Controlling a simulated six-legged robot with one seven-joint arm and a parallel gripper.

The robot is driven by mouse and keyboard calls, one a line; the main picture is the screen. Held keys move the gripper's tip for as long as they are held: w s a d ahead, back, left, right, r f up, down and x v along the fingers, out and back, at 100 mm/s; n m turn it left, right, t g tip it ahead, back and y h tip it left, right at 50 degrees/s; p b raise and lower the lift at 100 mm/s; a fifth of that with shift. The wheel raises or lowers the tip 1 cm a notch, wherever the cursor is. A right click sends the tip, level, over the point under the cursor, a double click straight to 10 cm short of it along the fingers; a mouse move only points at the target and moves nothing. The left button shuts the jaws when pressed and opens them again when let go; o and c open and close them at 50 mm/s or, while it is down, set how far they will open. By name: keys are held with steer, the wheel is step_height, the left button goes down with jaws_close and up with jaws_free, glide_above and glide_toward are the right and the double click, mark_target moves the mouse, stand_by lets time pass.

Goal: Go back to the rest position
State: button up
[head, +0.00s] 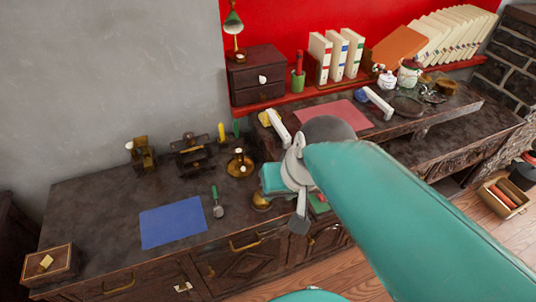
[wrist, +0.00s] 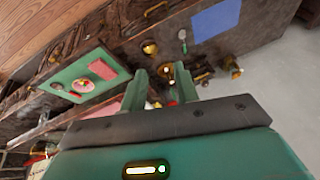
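My gripper shows in the wrist view (wrist: 160,78) with its two green fingers apart and nothing held between them. In the head view, my teal arm reaches over the counter from the lower right. Its grey wrist joints hang above the counter near the middle of the picture, and the fingertips cannot be made out clearly there. Below the gripper in the wrist view, a green mat (wrist: 62,87) with a pink round piece on it lies to the left. A blue mat (wrist: 215,19) lies to the upper right.
The dark wooden counter (head: 80,215) holds the blue mat (head: 172,225), brass pieces (head: 142,153) and a small box (head: 48,265). A crate (head: 502,198) stands on the floor at right.

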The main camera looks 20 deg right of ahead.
steer(key=r, duration=0.1)
steer(key=r+n+h, duration=0.1)
steer(key=r+n+t, duration=0.1)
steer(key=shift+s, duration=0.3)
stand_by(0.9)
